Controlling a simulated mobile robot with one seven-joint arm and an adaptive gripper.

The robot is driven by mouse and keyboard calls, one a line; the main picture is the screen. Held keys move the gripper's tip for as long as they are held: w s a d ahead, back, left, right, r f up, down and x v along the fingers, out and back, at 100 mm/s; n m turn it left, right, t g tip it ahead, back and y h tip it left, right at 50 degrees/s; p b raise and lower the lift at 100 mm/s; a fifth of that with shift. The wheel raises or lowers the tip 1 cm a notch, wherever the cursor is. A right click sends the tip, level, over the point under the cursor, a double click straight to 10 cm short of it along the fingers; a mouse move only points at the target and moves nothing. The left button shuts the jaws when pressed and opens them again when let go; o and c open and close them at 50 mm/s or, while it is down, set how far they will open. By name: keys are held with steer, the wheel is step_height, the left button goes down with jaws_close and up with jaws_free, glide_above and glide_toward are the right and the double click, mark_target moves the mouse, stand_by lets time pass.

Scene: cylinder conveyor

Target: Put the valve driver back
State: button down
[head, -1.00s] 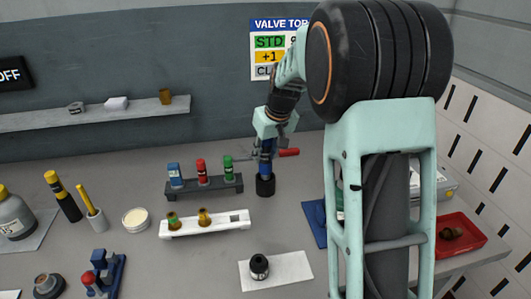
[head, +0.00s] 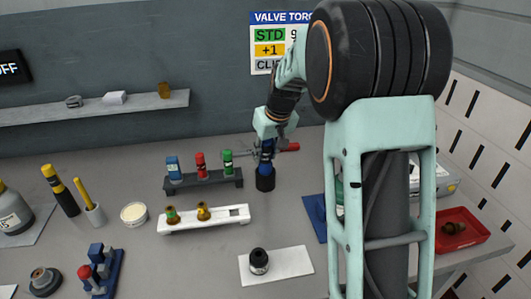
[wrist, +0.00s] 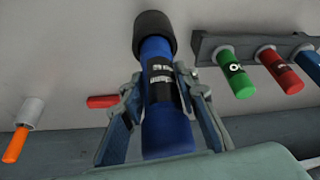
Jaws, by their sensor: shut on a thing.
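My gripper (head: 266,158) is shut on the blue valve driver (wrist: 165,110), with a finger on each side of its labelled blue body in the wrist view. The driver points down into a wider black cup-like piece (head: 265,178), which also shows at the top of the wrist view (wrist: 155,33). I cannot tell whether that piece is a stand or part of the driver, nor whether it touches the table. The driver looks nearly upright in the head view, where my gripper hides its upper part.
A dark rack (head: 204,182) with blue, red and green pieces stands left of the driver. A white block (head: 224,217) with two brass valves is in front of it. A red-handled tool (head: 292,147) lies behind.

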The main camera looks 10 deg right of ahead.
mark_target(265, 143)
steer(key=shift+f+b, duration=1.1)
steer(key=shift+f, duration=0.25)
steer(key=c, duration=1.6)
jaws_free()
steer(key=shift+o, duration=0.8)
steer(key=shift+f, duration=0.1)
steer(key=shift+r+p, duration=2.05)
steer(key=shift+r, duration=1.05)
steer(key=shift+s, duration=0.1)
